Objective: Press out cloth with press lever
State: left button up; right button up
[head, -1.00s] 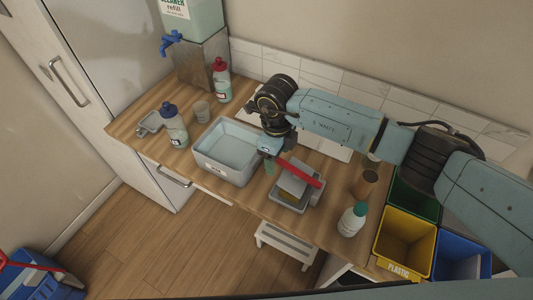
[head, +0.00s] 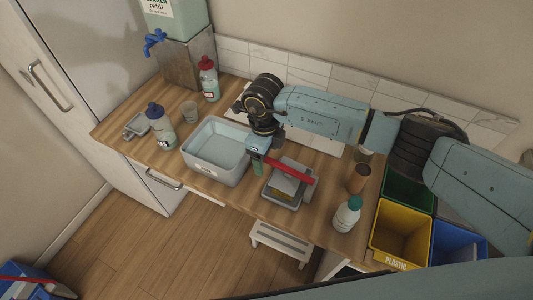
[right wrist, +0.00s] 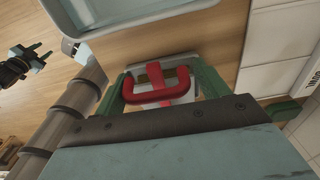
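The grey press (head: 270,198) stands on the counter right of the basin, with its red lever (head: 292,170) reaching left to my right gripper (head: 257,166). Something yellowish-brown (head: 284,191), which looks like the cloth, shows under the plate and is mostly hidden. In the right wrist view, the red lever handle (right wrist: 157,90) lies between the green fingers of my right gripper (right wrist: 163,72). The fingers are wide apart, one at each side of the handle.
A grey basin (head: 187,151) stands left of the press. A blue-capped bottle (head: 163,130), a cup (head: 190,112) and a red-capped bottle (head: 210,85) are farther left.

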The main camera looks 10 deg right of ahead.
jog(key=shift+s, duration=0.1)
notch_tip(320, 180, up, 13)
jog(key=b, duration=0.1)
jog(key=shift+a+r, duration=0.2)
jog(key=shift+a, duration=0.05)
dwell(0.3)
dwell(0.4)
